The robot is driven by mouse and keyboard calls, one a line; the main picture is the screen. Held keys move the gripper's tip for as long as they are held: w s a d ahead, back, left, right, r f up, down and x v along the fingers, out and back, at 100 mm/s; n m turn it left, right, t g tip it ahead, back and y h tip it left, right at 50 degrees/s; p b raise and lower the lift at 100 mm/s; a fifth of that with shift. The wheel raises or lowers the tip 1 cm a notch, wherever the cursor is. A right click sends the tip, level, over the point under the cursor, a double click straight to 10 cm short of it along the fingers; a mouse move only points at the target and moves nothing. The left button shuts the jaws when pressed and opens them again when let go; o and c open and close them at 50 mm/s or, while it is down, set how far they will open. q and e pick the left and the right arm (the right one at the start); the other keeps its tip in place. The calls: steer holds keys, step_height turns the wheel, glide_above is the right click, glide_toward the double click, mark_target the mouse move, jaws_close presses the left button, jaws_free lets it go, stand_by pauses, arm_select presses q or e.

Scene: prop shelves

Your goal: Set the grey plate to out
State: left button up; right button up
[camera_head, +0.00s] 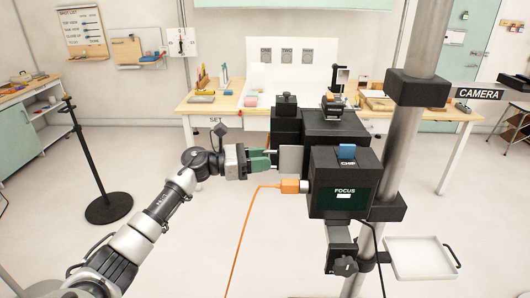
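The grey plate (291,160) is a flat, upright piece at the left side of the black camera body (335,138). Part of it stands out to the left, and its right part is hidden behind the front box marked FOCUS (343,193). My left gripper (272,159) comes in from the left with its green fingers pointing at the plate's left edge. The fingertips are at or very close to that edge; I cannot tell whether they touch or hold it. My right gripper is not in view.
An orange cable (246,225) runs from an orange plug (291,186) at the front box down to the floor. A metal pole (397,165) stands right of the camera, with a white tray (420,258) low at right. A bench (212,106) stands behind. A black post (88,155) stands left.

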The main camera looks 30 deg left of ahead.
arm_select(q)
steer(key=shift+w+d+r, duration=0.1)
steer(key=shift+w+d, duration=0.1)
steer(key=shift+d, duration=0.25)
jaws_close()
steer(key=shift+a, duration=0.1)
steer(key=b+v, duration=0.3)
steer(key=b, duration=0.1)
steer(key=w+b+v, duration=0.1)
steer(key=b+v, duration=0.1)
steer(key=shift+s+a+r, duration=0.1)
steer(key=shift+s+a, duration=0.15)
steer(key=shift+a, duration=0.4)
